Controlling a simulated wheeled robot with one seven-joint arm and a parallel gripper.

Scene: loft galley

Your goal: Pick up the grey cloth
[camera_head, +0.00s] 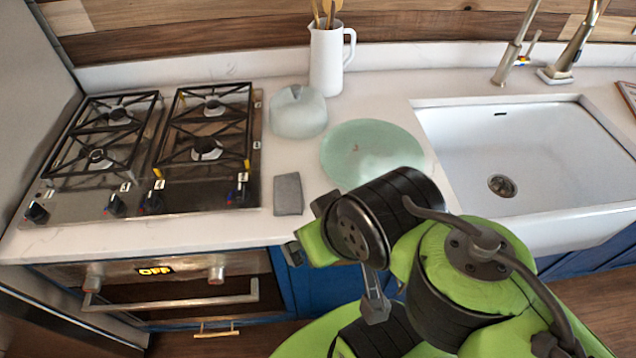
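A small grey cloth (288,194) lies flat on the white counter, just right of the cooktop and near the counter's front edge. My green and black arm comes in from the lower right. My gripper (301,250) is near the counter's front edge, in front of the cloth in the picture and apart from it. The fingers are mostly hidden by my own wrist, so I cannot see whether they are open or shut.
A gas cooktop (158,150) stands left of the cloth. A pale green plate (345,145) and a pale rounded vessel (298,112) are behind it. A white pitcher (326,62) with wooden utensils stands at the back. A white sink (470,150) is at right.

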